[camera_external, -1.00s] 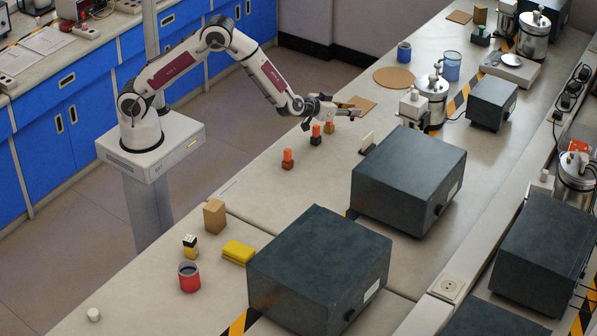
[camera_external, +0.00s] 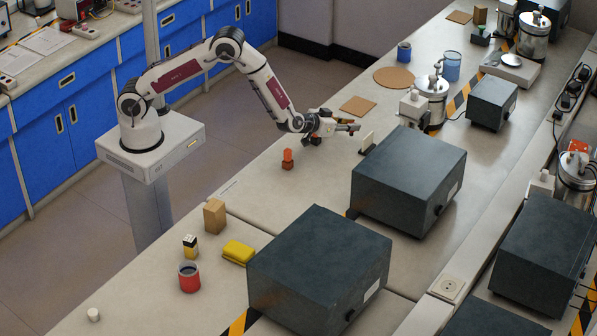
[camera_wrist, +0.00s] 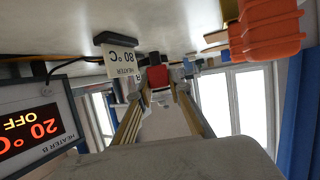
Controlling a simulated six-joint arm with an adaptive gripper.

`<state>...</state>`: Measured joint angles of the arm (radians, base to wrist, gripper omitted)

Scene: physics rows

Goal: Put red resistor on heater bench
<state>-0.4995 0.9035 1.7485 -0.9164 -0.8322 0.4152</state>
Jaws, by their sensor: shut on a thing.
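My gripper (camera_external: 350,126) is over the bench, left of the small white sign, with its fingers pointing right. In the wrist view, which is upside down, its two fingers (camera_wrist: 158,97) are shut on a small red block with a dark base, the red resistor (camera_wrist: 158,74). It is hard to make out in the external view. An orange block (camera_external: 287,156) stands on the bench in front of my gripper; a large orange block (camera_wrist: 265,35) shows close in the wrist view. A heater (camera_wrist: 30,130) labelled HEATER B reads 20 °C, OFF. No heater bench is clearly identifiable.
The white sign (camera_external: 366,138) stands beside a large dark box (camera_external: 408,175); in the wrist view a sign (camera_wrist: 120,60) reads HEATER 80 °C. Another dark box (camera_external: 320,260) stands nearer. A brown square mat (camera_external: 357,105) lies behind my gripper. Bench near the orange block is clear.

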